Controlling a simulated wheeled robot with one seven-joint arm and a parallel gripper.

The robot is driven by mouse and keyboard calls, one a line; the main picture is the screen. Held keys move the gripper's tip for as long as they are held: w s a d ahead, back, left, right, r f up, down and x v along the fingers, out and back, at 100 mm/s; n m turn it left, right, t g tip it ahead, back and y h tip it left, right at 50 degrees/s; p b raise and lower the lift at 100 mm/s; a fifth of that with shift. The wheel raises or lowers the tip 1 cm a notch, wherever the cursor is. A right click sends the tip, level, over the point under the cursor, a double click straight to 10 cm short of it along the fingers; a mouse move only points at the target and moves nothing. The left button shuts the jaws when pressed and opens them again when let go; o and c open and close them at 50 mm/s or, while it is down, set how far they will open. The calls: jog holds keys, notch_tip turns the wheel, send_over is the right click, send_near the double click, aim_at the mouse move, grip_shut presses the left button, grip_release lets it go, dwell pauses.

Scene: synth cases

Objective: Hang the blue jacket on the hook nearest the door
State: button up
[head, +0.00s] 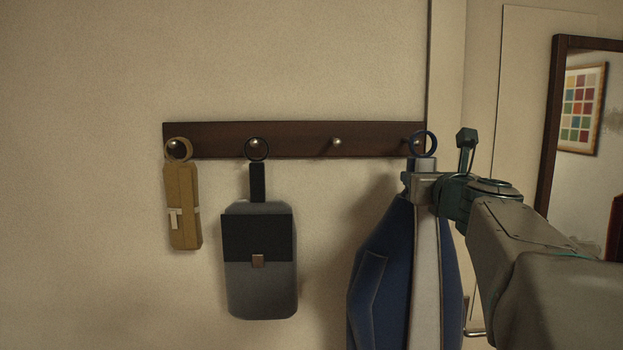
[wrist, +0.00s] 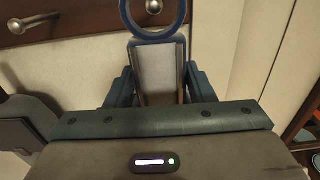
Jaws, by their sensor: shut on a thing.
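The blue jacket (head: 372,285) hangs below my gripper (head: 424,182) at the right end of the rack, its pale middle strip facing me. My gripper is shut on the grey tab (wrist: 160,72) under the jacket's blue ring (head: 433,150). The ring also shows at the top of the wrist view (wrist: 128,15). The rightmost hook (head: 416,142), the one nearest the door (head: 485,130), shows inside the ring in both views. I cannot tell whether its knob is through the ring or behind it. The gripper hides part of the jacket's top.
The dark wooden rack (head: 295,140) is on the wall. A tan item (head: 183,205) hangs on its leftmost hook, a grey and black bag (head: 258,290) on the second. The third hook (head: 336,142) is empty. A door handle (head: 475,333) and a dark-framed mirror or opening (head: 548,130) are at right.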

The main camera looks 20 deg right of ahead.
jog(key=shift+x, duration=2.25)
jog(key=shift+w+d+f+b, duration=0.1)
jog(key=shift+w+f+b, duration=0.45)
jog(key=shift+b, duration=0.25)
jog(key=o, duration=1.2)
jog(key=shift+o, duration=0.2)
jog(key=shift+f, duration=0.1)
